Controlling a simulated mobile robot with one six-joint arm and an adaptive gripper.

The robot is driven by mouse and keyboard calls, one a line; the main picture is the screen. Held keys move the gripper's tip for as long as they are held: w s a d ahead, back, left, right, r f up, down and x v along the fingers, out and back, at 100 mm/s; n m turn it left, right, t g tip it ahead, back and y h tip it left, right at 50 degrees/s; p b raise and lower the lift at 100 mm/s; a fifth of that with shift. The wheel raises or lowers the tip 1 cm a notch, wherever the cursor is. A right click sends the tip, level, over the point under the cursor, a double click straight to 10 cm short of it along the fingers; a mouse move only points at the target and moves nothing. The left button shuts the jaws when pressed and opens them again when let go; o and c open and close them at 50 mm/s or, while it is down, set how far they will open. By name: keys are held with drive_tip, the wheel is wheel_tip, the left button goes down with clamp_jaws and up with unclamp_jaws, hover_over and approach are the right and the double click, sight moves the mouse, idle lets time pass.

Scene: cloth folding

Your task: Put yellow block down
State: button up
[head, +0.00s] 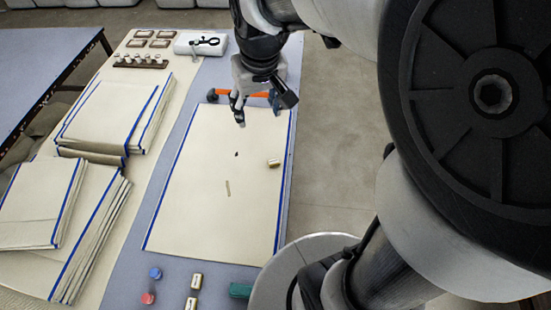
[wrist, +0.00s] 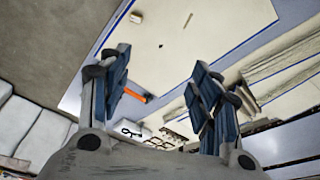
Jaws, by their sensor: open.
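A small pale yellow block (head: 274,162) lies on the cream cloth (head: 205,200) near its right blue-striped edge. In the wrist view the block (wrist: 136,17) shows at the top, past the fingertips and apart from them. My gripper (head: 238,108) is above the far end of the cloth, up and to the left of the block in the head view. In the wrist view my gripper (wrist: 160,62) has its two blue-padded fingers spread wide with nothing between them. The cloth lies flat, with a small dark mark and a thin tan strip on it.
Stacks of folded cloths (head: 105,110) stand at the left. An orange-handled tool (head: 258,95) lies at the far edge of the cloth. Two more small blocks (head: 196,281), a blue cap (head: 155,273) and a red cap (head: 148,298) are at the near end.

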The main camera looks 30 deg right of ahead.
drive_tip(key=s+a+r+t, duration=0.1)
drive_tip(key=s+a, duration=0.1)
drive_tip(key=s, duration=0.6)
drive_tip(key=s+a+r+n, duration=0.1)
drive_tip(key=s+a, duration=0.1)
drive_tip(key=s, duration=0.7)
drive_tip(key=shift+s+r+t, duration=0.3)
drive_tip(key=shift+r+t, duration=0.05)
drive_tip(key=shift+t, duration=0.05)
drive_tip(key=shift+f, duration=0.1)
